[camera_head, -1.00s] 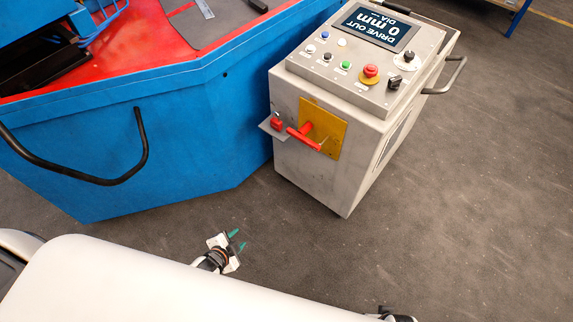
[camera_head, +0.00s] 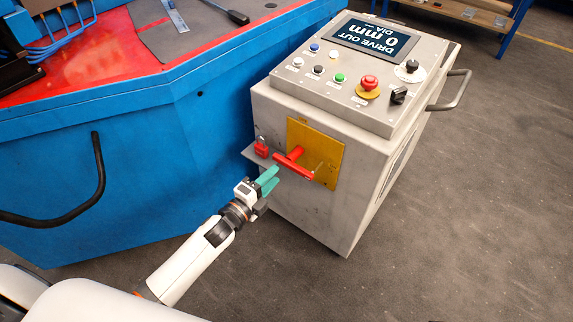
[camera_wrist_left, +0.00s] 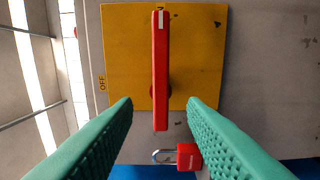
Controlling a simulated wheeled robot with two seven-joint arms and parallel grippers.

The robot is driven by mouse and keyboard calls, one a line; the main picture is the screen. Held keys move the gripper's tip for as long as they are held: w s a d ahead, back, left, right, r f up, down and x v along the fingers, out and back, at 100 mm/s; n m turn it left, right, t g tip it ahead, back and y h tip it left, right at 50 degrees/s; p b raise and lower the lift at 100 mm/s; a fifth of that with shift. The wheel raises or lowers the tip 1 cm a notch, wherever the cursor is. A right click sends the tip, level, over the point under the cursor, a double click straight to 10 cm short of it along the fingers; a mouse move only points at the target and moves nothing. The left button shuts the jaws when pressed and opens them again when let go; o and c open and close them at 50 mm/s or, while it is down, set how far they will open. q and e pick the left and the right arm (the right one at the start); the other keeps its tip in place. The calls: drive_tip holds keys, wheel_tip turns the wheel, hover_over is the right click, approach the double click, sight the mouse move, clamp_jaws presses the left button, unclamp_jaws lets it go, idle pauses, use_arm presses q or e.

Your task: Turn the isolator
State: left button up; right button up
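The isolator is a red handle (camera_head: 294,165) on a yellow plate (camera_head: 326,155) on the side of the grey control cabinet. In the left wrist view the handle (camera_wrist_left: 160,70) stands along the picture's vertical, and "OFF" is printed at the left edge of the yellow plate (camera_wrist_left: 205,60). A red padlock (camera_head: 262,149) is beside the handle; it also shows in the left wrist view (camera_wrist_left: 188,157). My left gripper (camera_head: 271,180) is open with green fingers, close in front of the handle. In the left wrist view the handle lies between the fingers, apparently untouched. My right gripper is not seen.
The grey cabinet's top panel (camera_head: 330,88) carries coloured buttons, a red mushroom button (camera_head: 369,83) and a display (camera_head: 376,40) reading "DRIVE OUT 0 mm". The blue machine (camera_head: 150,140) with a black handle (camera_head: 98,180) stands left. Floor (camera_head: 460,200) on the right is clear.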

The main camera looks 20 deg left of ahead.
sight(284, 165)
use_arm(q)
drive_tip(key=b+x, duration=0.1)
drive_tip(key=x, duration=0.5)
drive_tip(key=shift+f, duration=0.1)
drive_tip(key=shift+w+d, duration=0.15)
drive_tip(key=shift+w, duration=0.45)
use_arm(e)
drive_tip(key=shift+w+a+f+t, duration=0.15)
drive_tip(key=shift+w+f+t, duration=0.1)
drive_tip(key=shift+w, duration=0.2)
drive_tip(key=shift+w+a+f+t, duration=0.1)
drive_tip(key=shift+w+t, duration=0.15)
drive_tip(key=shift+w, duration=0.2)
use_arm(q)
clamp_jaws()
